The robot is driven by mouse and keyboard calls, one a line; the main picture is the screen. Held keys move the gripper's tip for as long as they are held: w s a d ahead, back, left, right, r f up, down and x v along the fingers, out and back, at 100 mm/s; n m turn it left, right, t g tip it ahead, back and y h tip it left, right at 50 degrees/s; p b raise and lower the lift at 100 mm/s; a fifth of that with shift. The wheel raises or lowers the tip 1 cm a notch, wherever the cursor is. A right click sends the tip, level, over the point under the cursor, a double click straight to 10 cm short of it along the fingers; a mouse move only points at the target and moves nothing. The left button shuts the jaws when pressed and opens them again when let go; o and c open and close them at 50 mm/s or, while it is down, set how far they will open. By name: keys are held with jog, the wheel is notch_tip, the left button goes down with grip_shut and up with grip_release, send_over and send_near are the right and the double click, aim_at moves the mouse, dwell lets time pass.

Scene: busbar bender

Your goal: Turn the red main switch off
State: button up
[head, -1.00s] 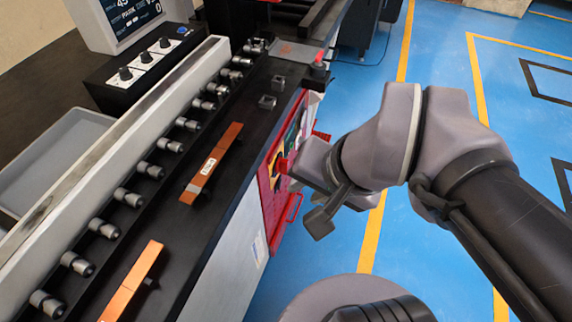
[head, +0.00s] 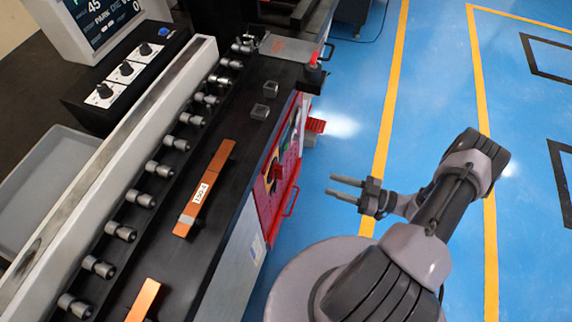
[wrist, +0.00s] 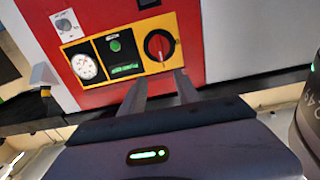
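The red main switch (wrist: 159,45) is a round knob on a yellow plate in the wrist view, set in the red panel on the machine's front. Its handle looks roughly vertical in that picture; its marks are too small to read. In the head view the switch (head: 277,173) sticks out from the panel side. My gripper (head: 331,186) stands to the right of the panel over the blue floor, apart from the switch. In the wrist view its two fingers (wrist: 160,79) are spread with nothing between them, just below the switch in the picture.
Beside the switch are a green button (wrist: 115,45) and a round gauge (wrist: 84,66). A red handle (head: 291,201) juts out from the panel. A red button (head: 313,58) stands at the bench corner. Copper bars (head: 207,185) lie on the bench. The blue floor right of the machine is open.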

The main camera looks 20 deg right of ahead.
aim_at(283, 170)
jog(key=b+x, duration=0.2)
jog(key=x, duration=1.4)
jog(key=shift+a, duration=0.1)
grip_shut()
